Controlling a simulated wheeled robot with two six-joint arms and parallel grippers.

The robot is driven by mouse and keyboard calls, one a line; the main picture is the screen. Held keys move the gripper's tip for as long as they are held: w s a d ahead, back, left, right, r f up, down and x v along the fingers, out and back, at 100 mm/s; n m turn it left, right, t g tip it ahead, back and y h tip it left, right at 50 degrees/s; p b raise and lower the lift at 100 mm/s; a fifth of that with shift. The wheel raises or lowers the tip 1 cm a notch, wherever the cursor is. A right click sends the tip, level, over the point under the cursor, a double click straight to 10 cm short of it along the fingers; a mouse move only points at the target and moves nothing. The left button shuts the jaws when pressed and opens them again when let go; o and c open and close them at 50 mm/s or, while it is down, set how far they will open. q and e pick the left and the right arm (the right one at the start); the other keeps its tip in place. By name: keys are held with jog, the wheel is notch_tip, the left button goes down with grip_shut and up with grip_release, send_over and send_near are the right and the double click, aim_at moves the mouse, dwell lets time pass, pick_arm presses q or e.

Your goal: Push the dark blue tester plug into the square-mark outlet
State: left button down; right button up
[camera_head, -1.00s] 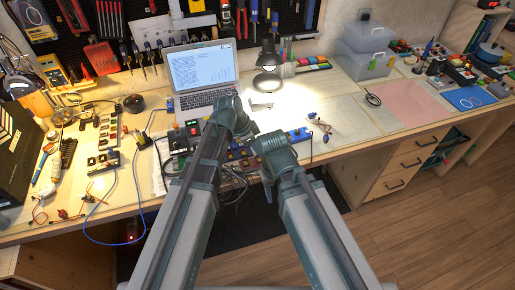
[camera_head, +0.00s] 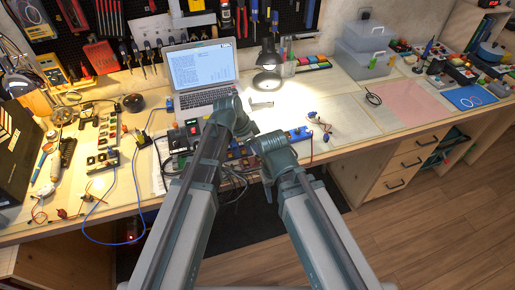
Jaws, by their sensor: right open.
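My right gripper (camera_head: 262,143) is at the end of the arm from the right, over the bench's front edge; its fingers are mostly hidden by its own wrist. It is open. My left arm ends just left of it, near the laptop; its wrist hides the left gripper's fingers, so I cannot tell its state. A blue strip (camera_head: 299,134), apparently with outlets, lies partly behind my right wrist. A small blue and red item with leads (camera_head: 319,123) lies right of the strip. I cannot tell whether it is the dark blue tester plug. The square mark cannot be made out.
An open laptop (camera_head: 204,78) and a lit lamp (camera_head: 267,75) stand at the back. A black box with red and green parts (camera_head: 184,136) is left of my arms. A blue cable (camera_head: 137,205) loops over the front edge.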

pick_arm(q)
jog(key=shift+f+b, duration=0.6)
jog(key=shift+f, duration=0.05)
jog(key=c, duration=0.6)
grip_release()
jog(key=shift+r, duration=0.15)
jog(key=shift+r+p, duration=2.4)
jog(key=shift+p, duration=0.15)
